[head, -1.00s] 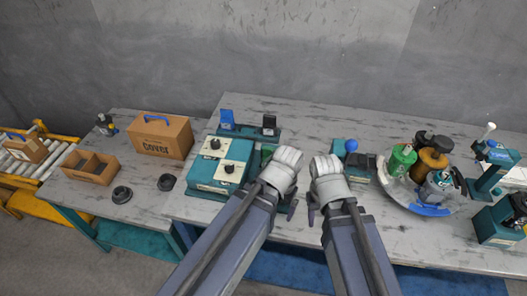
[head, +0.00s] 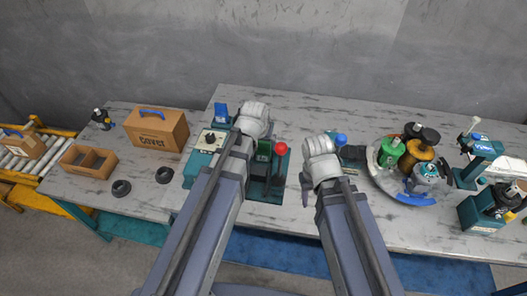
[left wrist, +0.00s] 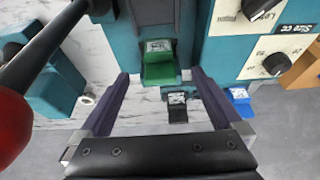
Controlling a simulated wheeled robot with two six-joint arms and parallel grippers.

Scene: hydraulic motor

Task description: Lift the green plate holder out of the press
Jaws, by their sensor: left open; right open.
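The green plate holder (head: 264,150) sits in the teal press (head: 268,188), left of the press's red-knobbed lever (head: 281,150). In the left wrist view the green holder (left wrist: 160,68) shows in front of the press body. My left gripper (left wrist: 164,85) is open, with its two dark fingers apart on either side of the holder's line. I cannot tell whether they reach around it. In the head view the left hand (head: 252,122) is behind the holder and hides its fingertips. My right gripper (head: 318,165) is open and empty, right of the press.
The control box with dials (head: 207,143) stands left of the press. The red knob (left wrist: 10,125) is close to the left wrist camera. A blue-knobbed device (head: 341,142) and a round tray (head: 384,178) stand to the right. Bare table lies behind the right hand.

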